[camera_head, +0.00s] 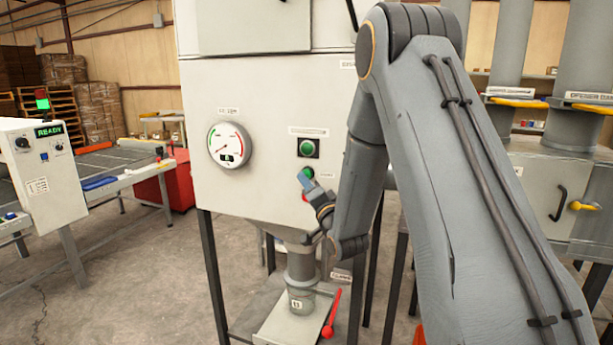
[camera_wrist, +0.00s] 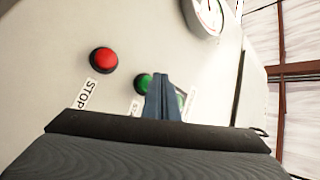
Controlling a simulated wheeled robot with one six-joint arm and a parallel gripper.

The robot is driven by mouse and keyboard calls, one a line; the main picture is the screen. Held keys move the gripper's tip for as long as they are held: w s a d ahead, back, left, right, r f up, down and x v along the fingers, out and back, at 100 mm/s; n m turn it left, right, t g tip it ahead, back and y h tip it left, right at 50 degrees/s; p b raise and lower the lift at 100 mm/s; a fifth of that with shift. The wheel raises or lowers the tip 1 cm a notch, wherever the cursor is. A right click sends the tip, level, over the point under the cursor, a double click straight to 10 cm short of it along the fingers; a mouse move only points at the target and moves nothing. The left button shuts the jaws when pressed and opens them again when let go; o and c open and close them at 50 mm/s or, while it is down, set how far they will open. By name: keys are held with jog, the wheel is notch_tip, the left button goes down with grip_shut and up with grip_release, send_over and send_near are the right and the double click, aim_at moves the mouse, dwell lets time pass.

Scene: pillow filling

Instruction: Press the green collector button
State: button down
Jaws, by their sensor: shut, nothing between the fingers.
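A round green button (camera_head: 308,172) is on the front of the white cabinet, just above my gripper (camera_head: 303,180). In the wrist view the green button (camera_wrist: 144,82) is partly covered by my closed fingers (camera_wrist: 162,82), whose tips lie just right of it. A gap or contact with the panel cannot be told. A larger green round fitting in a dark square frame (camera_head: 309,148) is above the button.
A round gauge (camera_head: 229,145) is on the same cabinet face (camera_head: 265,95), left of the green fittings. Below hangs a spout (camera_head: 300,270) with a red-handled lever (camera_head: 332,312). A control box reading READY (camera_head: 38,165) and a conveyor stand at left.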

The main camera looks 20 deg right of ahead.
jog(key=shift+w+d, duration=0.1)
jog(key=shift+w, duration=0.05)
dwell(0.5)
jog(key=shift+w+d, duration=0.15)
jog(key=shift+w, duration=0.05)
jog(key=shift+w+d+b, duration=0.3)
jog(key=shift+w+b, duration=0.1)
jog(key=shift+b, duration=0.05)
dwell(0.9)
jog(key=shift+s+a, duration=0.55)
jog(key=shift+s, duration=0.2)
jog(key=shift+s+a+p, duration=0.2)
jog(key=shift+s+a, duration=0.55)
jog(key=shift+s, duration=0.3)
jog(key=shift+s+a+p, duration=0.2)
jog(key=shift+s+a, duration=0.55)
jog(key=shift+s, duration=0.25)
jog(key=shift+f, duration=0.1)
